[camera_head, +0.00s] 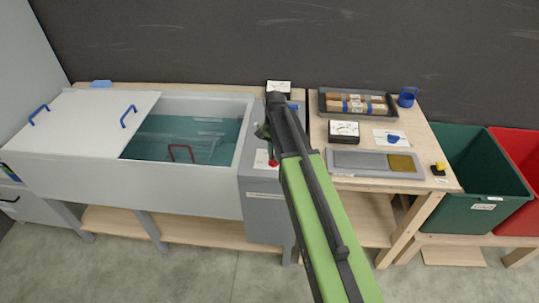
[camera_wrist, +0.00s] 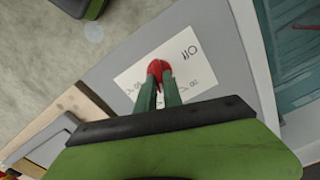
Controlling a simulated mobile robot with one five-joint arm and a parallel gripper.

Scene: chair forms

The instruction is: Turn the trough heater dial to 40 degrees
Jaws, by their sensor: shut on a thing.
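The red heater dial (camera_wrist: 157,67) sits on a white label plate (camera_wrist: 190,68) on the grey heater box (camera_wrist: 110,65) in the wrist view. My gripper (camera_wrist: 158,80) has both green fingers closed on the dial, and the red shows between and just beyond the tips. "OFF" shows upside down on the label, to the right of the dial; smaller marks lie toward the fingers and are too small to read surely. In the head view the dial (camera_head: 273,162) shows as a red spot below my gripper (camera_head: 269,148), on the box (camera_head: 262,212) beside the trough. The dial's pointer direction cannot be told.
The trough (camera_head: 250,125) of teal water, with a red handle (camera_head: 181,153) in it, lies left of the box. A white lid (camera_head: 80,125) covers its left part. A wooden table (camera_head: 445,150) with a tray (camera_head: 325,105) and a grey board (camera_head: 340,171) stands right, then green (camera_head: 480,215) and red (camera_head: 515,150) bins.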

